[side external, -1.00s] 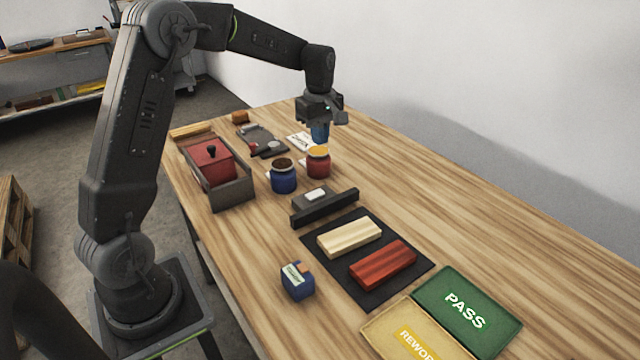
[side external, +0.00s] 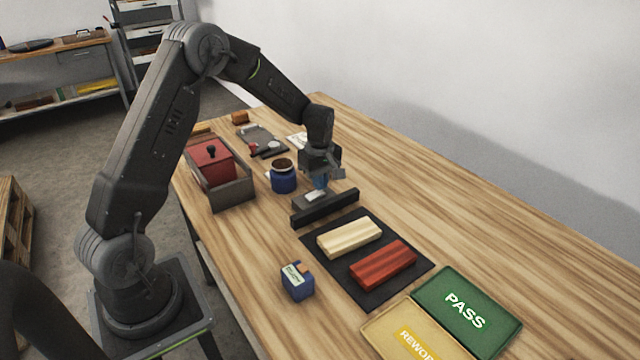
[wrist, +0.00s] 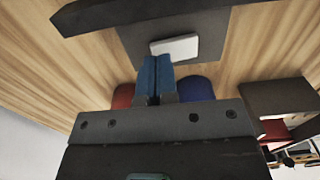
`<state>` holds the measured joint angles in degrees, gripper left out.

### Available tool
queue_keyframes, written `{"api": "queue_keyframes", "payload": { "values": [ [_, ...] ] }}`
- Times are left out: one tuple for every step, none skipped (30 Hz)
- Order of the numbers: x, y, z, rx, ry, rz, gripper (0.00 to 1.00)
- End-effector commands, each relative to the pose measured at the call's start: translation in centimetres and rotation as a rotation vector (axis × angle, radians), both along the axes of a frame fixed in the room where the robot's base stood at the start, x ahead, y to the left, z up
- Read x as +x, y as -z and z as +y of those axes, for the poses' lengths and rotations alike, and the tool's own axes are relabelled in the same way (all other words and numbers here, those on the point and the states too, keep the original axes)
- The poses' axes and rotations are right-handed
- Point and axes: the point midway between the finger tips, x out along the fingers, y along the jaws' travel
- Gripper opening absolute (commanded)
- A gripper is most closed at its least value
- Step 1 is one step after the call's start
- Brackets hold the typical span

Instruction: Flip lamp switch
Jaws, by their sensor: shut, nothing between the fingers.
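The lamp switch is a pale rocker (side external: 316,195) on a dark grey base (side external: 308,204) behind a long dark bar (side external: 325,208). In the wrist view the white rocker (wrist: 175,47) lies just beyond my fingertips, on its grey plate (wrist: 208,30). My gripper (side external: 320,188) points down at the rocker's back edge, its blue fingers (wrist: 155,62) closed together with nothing between them. The fingertips are very close to the rocker; I cannot tell whether they touch it.
A blue jar (side external: 283,176) stands left of my gripper; a red jar (wrist: 123,96) is close behind the fingers. Cream (side external: 349,237) and red blocks (side external: 383,264) lie on a black mat in front. The right side is clear.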

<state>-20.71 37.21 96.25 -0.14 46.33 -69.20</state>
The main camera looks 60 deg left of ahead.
Motion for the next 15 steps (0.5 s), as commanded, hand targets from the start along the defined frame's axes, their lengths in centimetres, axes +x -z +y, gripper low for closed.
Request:
{"api": "queue_keyframes", "payload": {
  "values": [
    [0.0, -0.1, 0.0, 0.001, 0.000, -0.002, 0.00],
    [0.0, -0.1, 0.0, 0.001, 0.000, -0.002, 0.00],
    [-0.1, -0.2, 0.0, 0.001, 0.000, -0.001, 0.00],
    [-0.2, -0.2, 0.0, 0.001, 0.000, -0.001, 0.00],
    [-0.3, -0.3, 0.0, 0.000, 0.000, -0.001, 0.00],
    [-0.4, -0.4, 0.0, 0.001, 0.000, -0.001, 0.00],
    [-0.5, -0.4, 0.0, 0.000, 0.000, -0.001, 0.00],
    [-0.7, -0.5, 0.0, 0.000, 0.000, -0.001, 0.00],
    [-0.9, -0.6, 0.0, 0.000, 0.000, -0.001, 0.00],
    [-1.0, -0.7, 0.0, 0.000, 0.000, -0.001, 0.00],
    [-1.1, -0.7, 0.0, 0.000, 0.000, -0.001, 0.00],
    [-1.2, -0.8, 0.0, 0.000, 0.000, -0.001, 0.00],
    [-1.3, -0.8, 0.0, 0.000, 0.000, -0.001, 0.00],
    [-1.4, -0.9, 0.0, 0.000, 0.000, -0.001, 0.00],
    [-1.4, -0.9, 0.0, 0.000, 0.000, -0.001, 0.00]
  ]
}}
